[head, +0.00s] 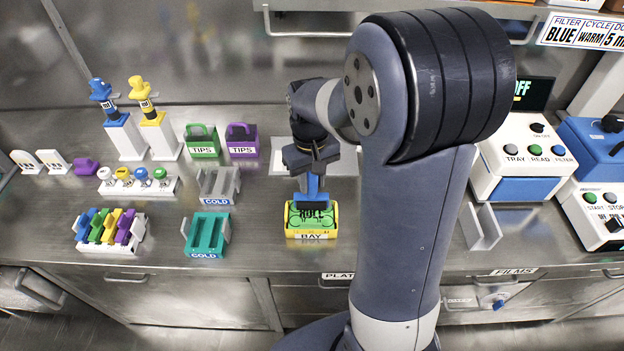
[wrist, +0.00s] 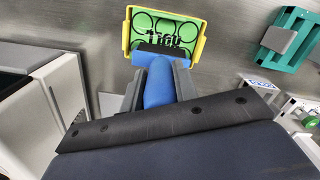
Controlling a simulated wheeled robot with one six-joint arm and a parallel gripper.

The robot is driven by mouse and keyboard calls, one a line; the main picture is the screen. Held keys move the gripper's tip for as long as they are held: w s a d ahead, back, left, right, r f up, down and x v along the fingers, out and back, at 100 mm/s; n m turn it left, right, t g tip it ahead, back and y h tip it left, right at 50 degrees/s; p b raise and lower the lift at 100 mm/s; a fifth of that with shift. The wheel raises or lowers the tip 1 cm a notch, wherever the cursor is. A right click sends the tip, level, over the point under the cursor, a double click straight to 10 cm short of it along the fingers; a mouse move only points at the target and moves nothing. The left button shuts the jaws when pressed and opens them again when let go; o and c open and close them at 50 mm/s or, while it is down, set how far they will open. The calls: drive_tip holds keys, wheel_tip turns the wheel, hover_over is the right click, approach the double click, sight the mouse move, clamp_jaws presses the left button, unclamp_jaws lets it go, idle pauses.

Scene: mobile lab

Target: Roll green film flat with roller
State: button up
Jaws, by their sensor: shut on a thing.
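My gripper (head: 313,176) is shut on the blue handle of the roller (head: 313,189), above the yellow bay (head: 312,236). The green film (head: 298,220) lies in the bay, with dark rings and dark lettering on it. In the wrist view, the roller (wrist: 155,88) is between my fingers, and its dark head lies over the near edge of the green film (wrist: 178,25) inside the yellow bay rim (wrist: 202,30). The roller head looks at or close to the film; I cannot tell whether it touches. Part of the film is hidden by the roller.
A teal COLD holder (head: 207,234) and a grey COLD holder (head: 218,186) stand left of the bay. A rack of colored pieces (head: 110,228) is farther left. A white reader (head: 525,155) and a grey stand (head: 481,228) are at right. The counter's front strip is mostly clear.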

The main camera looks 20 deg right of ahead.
drive_tip(key=shift+w+d, duration=0.15)
drive_tip(key=shift+w, duration=0.3)
drive_tip(key=shift+s, duration=0.1)
drive_tip(key=shift+s+a+r, duration=0.1)
drive_tip(key=shift+s+a, duration=0.15)
drive_tip(key=shift+s, duration=0.3)
drive_tip(key=shift+s, duration=0.15)
drive_tip(key=shift+s+a, duration=0.2)
drive_tip(key=shift+s, duration=0.3)
drive_tip(key=shift+s, duration=0.15)
drive_tip(key=shift+s+a, duration=0.2)
drive_tip(key=shift+s, duration=0.35)
drive_tip(key=shift+w, duration=0.1)
